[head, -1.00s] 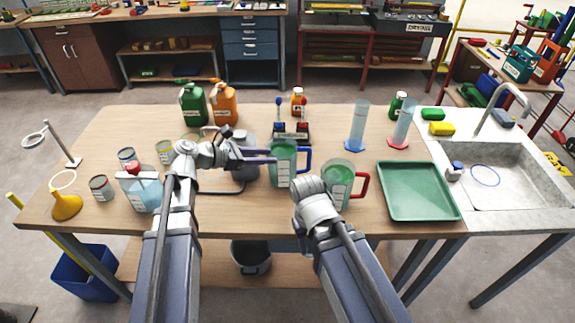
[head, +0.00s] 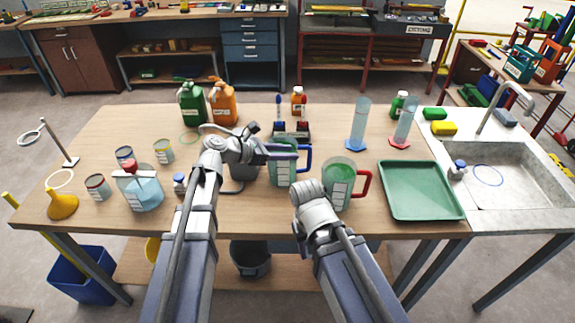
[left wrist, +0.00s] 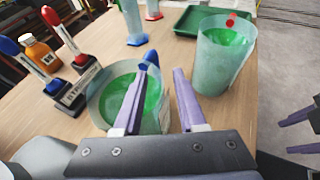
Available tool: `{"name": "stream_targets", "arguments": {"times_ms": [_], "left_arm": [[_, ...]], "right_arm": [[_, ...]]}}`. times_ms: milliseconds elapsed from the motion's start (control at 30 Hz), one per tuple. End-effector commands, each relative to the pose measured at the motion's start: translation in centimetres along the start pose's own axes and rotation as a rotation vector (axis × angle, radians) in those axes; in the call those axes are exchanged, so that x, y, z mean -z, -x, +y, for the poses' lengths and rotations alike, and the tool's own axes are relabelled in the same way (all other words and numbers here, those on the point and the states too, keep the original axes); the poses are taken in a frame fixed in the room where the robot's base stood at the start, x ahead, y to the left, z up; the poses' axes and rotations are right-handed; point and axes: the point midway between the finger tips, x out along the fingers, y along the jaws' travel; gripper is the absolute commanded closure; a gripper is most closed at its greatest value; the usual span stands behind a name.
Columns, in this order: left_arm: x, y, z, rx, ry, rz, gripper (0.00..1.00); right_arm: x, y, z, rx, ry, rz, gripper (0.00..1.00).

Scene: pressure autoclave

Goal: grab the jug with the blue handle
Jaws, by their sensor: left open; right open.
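The jug with the blue handle (head: 283,174) stands upright on the table and holds green liquid. It also shows in the left wrist view (left wrist: 103,98), with its blue handle (left wrist: 151,57) by the tip of my left finger there. My left gripper (head: 296,151) is open and empty, its fingers reaching across the jug's top toward the handle. It also shows in the left wrist view (left wrist: 162,72). I cannot tell whether the handle is between the fingers. My right gripper (left wrist: 290,134) is open and empty; the head view hides its fingers behind the wrist.
A jug with a red handle (head: 339,172) stands close at the right. A green tray (head: 420,213) and a sink (head: 520,185) lie further right. A labelled rack (head: 291,128) stands behind the blue-handled jug. A squat clear flask (head: 146,194) stands at the left.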

Motion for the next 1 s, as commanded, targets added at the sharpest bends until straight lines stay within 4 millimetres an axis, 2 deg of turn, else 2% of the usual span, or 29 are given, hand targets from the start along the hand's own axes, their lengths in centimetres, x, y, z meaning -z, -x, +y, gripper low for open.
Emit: {"name": "stream_targets", "arguments": {"times_ms": [67, 400, 1000], "left_arm": [[-0.02, 0.04, -0.01, 0.0, 0.0, 0.0, 0.63], [-0.01, 0.05, -0.01, 0.0, -0.001, 0.0, 1.0], [0.0, 0.05, 0.0, 0.0, -0.001, 0.0, 1.0]], "right_arm": [[0.0, 0.03, 0.0, 0.0, 0.0, 0.0, 0.5], [0.0, 0.03, 0.0, 0.0, 0.0, 0.0, 0.5], [0.0, 0.03, 0.0, 0.0, 0.0, 0.0, 0.5]]}}
